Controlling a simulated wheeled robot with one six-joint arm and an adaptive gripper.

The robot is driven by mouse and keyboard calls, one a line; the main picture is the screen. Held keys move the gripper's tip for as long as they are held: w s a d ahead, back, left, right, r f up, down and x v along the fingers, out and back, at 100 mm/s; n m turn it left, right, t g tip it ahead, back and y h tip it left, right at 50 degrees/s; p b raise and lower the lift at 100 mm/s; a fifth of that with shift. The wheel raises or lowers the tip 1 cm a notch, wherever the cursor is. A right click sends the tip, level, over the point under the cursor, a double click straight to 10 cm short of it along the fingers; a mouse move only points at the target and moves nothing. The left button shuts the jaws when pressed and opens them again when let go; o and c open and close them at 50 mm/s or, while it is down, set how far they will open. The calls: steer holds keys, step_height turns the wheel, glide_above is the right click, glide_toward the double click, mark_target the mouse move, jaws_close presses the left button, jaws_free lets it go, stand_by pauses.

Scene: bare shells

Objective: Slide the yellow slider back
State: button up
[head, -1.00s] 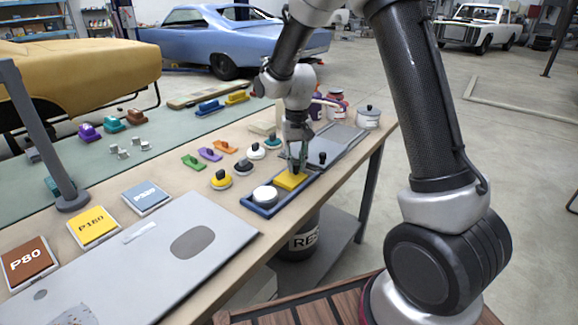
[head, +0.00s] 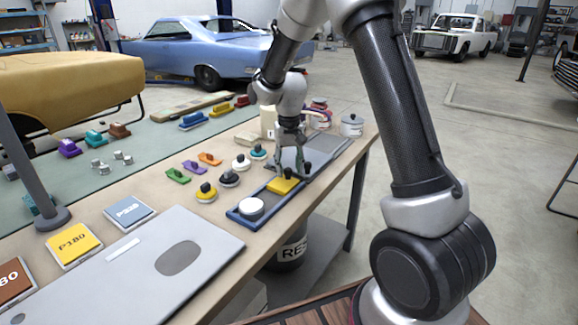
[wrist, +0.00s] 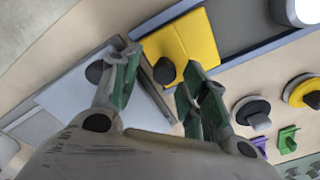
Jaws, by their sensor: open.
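The yellow slider (head: 280,187) is a flat block with a dark knob. It sits in the blue-edged tray (head: 234,215), towards the end nearer the grey plate. In the wrist view the yellow slider (wrist: 197,38) shows with its dark knob (wrist: 164,70) at its near edge. My gripper (head: 293,171) is above that end of the tray. In the wrist view its green-padded fingers (wrist: 160,75) are open, with the knob showing between them. I cannot tell whether they touch it.
A round white piece (head: 251,206) lies in the same tray. A grey plate (head: 326,152) with a dark knob (wrist: 95,72) adjoins the tray's far end. Round knobbed pads, including a yellow one (head: 206,195), stand to the left. A grey panel (head: 125,262) lies in front.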

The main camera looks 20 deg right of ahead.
mark_target(290, 169)
step_height(290, 169, up, 12)
stand_by(0.4)
stand_by(0.3)
steer(key=s+d+r+t, duration=0.1)
steer(key=s+d+r, duration=0.1)
steer(key=s, duration=0.8)
steer(key=s+d+r+n+t, duration=0.1)
steer(key=s+d+r+t, duration=0.1)
steer(key=s, duration=0.8)
steer(key=s+d+r+t, duration=0.1)
steer(key=s+d+r, duration=0.3)
steer(key=s, duration=0.7)
steer(key=shift+d+n, duration=0.35)
steer(key=shift+n, duration=0.05)
